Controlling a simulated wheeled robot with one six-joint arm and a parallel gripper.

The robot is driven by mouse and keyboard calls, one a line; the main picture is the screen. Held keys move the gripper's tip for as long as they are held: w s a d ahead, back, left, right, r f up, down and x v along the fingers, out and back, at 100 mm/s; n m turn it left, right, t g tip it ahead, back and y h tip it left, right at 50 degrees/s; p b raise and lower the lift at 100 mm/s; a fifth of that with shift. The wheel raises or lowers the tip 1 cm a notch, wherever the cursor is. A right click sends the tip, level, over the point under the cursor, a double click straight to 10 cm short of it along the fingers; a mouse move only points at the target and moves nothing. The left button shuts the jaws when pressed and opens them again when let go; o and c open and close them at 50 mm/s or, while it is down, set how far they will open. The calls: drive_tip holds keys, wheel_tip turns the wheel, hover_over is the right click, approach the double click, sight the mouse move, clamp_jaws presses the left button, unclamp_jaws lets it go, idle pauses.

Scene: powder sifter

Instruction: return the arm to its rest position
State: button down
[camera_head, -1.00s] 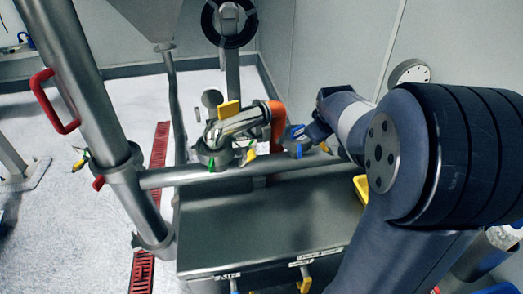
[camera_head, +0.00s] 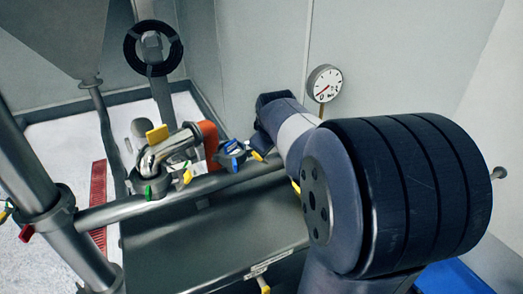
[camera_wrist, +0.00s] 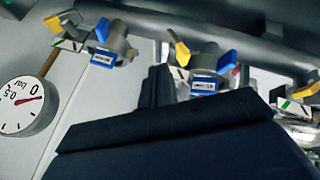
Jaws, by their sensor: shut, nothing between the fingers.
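My arm reaches in from the lower right in the head view, its large dark, ribbed joint close to the camera and its grey-blue forearm running away toward the pipework. The arm's far end is beside the blue-handled valve (camera_head: 234,152). My gripper's fingers cannot be made out in the head view. In the wrist view my gripper (camera_wrist: 161,84) shows as a dark shape at the bottom centre, shut, with nothing seen in it. Blue-tagged valves (camera_wrist: 203,75) show behind and above it. No marked rest spot is in view.
A round pressure gauge (camera_head: 323,83) stands by the wall behind the arm, and is close at left in the wrist view (camera_wrist: 28,105). A steel pipe (camera_head: 125,211) crosses above a metal tank (camera_head: 175,255). A hopper (camera_head: 60,35) hangs upper left. Wall space at upper right looks clear.

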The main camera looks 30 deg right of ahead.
drive_tip(key=s+d+r, duration=0.2)
drive_tip(key=s+r, duration=0.1)
drive_tip(key=r, duration=0.1)
drive_tip(key=shift+r, duration=0.4)
drive_tip(key=shift+f, duration=0.1)
